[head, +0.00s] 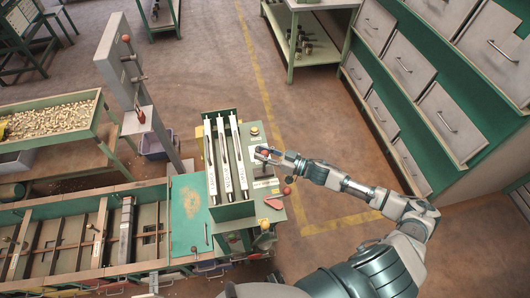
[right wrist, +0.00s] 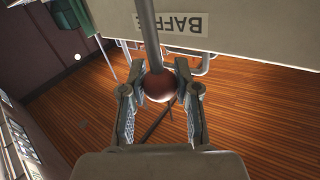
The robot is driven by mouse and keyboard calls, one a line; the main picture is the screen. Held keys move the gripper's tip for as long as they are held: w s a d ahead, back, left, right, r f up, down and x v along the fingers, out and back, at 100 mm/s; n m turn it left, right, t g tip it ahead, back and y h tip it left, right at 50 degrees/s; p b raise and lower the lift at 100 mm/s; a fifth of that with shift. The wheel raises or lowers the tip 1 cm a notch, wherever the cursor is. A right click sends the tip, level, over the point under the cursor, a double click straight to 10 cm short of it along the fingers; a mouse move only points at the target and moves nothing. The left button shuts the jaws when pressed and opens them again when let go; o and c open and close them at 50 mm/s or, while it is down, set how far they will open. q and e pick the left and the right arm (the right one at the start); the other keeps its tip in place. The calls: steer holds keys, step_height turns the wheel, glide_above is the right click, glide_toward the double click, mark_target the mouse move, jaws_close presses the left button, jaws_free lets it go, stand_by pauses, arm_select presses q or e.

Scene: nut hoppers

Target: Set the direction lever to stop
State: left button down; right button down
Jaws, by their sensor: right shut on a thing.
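My right gripper (head: 264,156) reaches in from the right to the green machine panel in the head view. In the right wrist view its two fingers (right wrist: 160,95) are shut around a dark red ball knob (right wrist: 160,84) on a metal lever rod (right wrist: 148,35). A plate beside the rod has a label (right wrist: 172,22) whose visible letters read "BAFF", upside down; the rest is hidden. I cannot tell which lever is the direction lever, nor read a stop mark. My left gripper is not in view.
Three long white labelled strips (head: 225,158) stand in a green frame left of my gripper. A grey upright post (head: 125,65) and a tray of nuts (head: 50,119) stand at the left. Grey drawers (head: 410,65) line the right.

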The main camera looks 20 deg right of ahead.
steer(key=shift+s+a+f, duration=0.1)
steer(key=shift+f, duration=0.1)
steer(key=c, duration=0.8)
jaws_free()
steer(key=shift+r, duration=0.1)
steer(key=shift+s+d, duration=0.3)
steer(key=shift+d, duration=0.05)
steer(key=v, duration=1.1)
steer(key=shift+d, duration=0.1)
